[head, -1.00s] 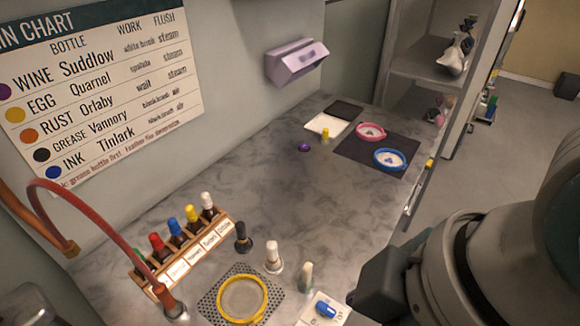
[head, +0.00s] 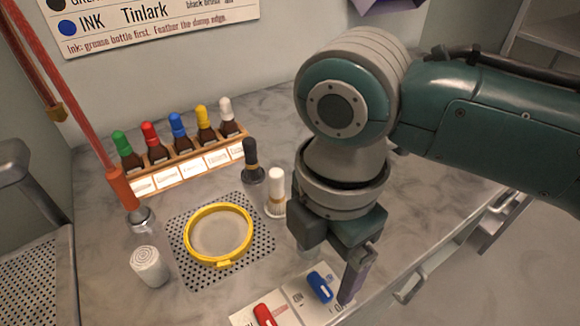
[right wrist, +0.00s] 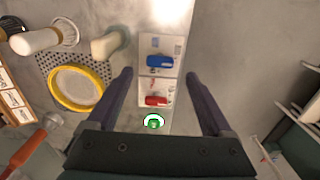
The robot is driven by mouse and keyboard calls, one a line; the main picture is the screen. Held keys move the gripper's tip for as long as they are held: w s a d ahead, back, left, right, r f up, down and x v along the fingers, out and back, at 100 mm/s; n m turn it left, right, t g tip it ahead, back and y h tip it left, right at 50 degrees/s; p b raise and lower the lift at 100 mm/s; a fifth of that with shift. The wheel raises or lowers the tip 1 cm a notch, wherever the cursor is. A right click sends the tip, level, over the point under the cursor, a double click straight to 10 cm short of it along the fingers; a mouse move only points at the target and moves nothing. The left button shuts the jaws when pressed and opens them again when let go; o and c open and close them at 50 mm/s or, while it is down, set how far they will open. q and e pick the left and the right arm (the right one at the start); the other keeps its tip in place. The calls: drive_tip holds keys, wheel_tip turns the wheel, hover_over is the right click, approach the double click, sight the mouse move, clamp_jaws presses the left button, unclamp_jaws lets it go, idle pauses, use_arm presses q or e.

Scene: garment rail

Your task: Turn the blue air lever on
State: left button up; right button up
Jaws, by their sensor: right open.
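The blue lever (head: 320,287) sits on a pale labelled plate (head: 303,291) at the counter's front edge. The red lever (head: 264,315) is on the same plate, nearer to me. My right gripper (head: 338,268) is over the plate, with one finger beside the blue lever. In the right wrist view, my open right gripper (right wrist: 158,78) has its fingers on either side of the plate, the blue lever (right wrist: 160,61) just beyond the tips and the red lever (right wrist: 156,100) between the fingers. No contact is clear. My left gripper is out of view.
A yellow hoop (head: 218,235) lies on a perforated mat (head: 180,226). A white bottle (head: 276,192) and black-capped bottle (head: 252,162) stand close to my right gripper. A bottle rack (head: 190,166) is behind. A red hose (head: 75,95) hangs at left.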

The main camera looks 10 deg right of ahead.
sight(321, 284)
wheel_tip(321, 284, down, 5)
drive_tip(key=shift+b, duration=0.45)
drive_tip(key=shift+c, duration=0.2)
drive_tip(key=c, duration=0.3)
clamp_jaws()
